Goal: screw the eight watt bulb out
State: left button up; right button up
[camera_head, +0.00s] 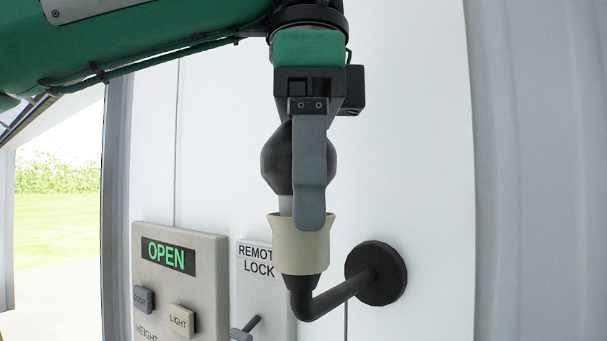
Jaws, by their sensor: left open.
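The bulb (276,163) is dark and rounded. It stands upright, with its light neck going into the beige socket (300,249). My left gripper (312,205) points straight down over the bulb from above and is open. One grey finger shows in front of the bulb, its tip overlapping the socket's rim in the picture. The other finger is hidden, and I cannot tell whether either finger touches the bulb. No wattage marking shows on it. My right gripper is not in view.
A black bent arm with a round wall mount (377,273) carries the socket. At the lower left are a control panel (211,256) reading OPEN with buttons, and a REMOTE LOCK plate (276,285) with a lever. A bright opening to grass lies far left. The wall right of the socket is clear.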

pick_arm(q)
jog(key=m, duration=0.1)
jog(key=m+p, duration=0.1)
jog(key=m, duration=0.2)
jog(key=shift+a+r+p, duration=0.2)
jog(key=shift+a+p, duration=0.1)
jog(key=m+p, duration=0.1)
jog(key=m, duration=0.3)
jog(key=shift+d, duration=0.15)
jog(key=shift+f+m+p, duration=0.15)
jog(key=shift+m+p, duration=0.25)
jog(key=shift+m, duration=0.5)
jog(key=shift+c, duration=0.5)
jog(key=c, duration=0.7)
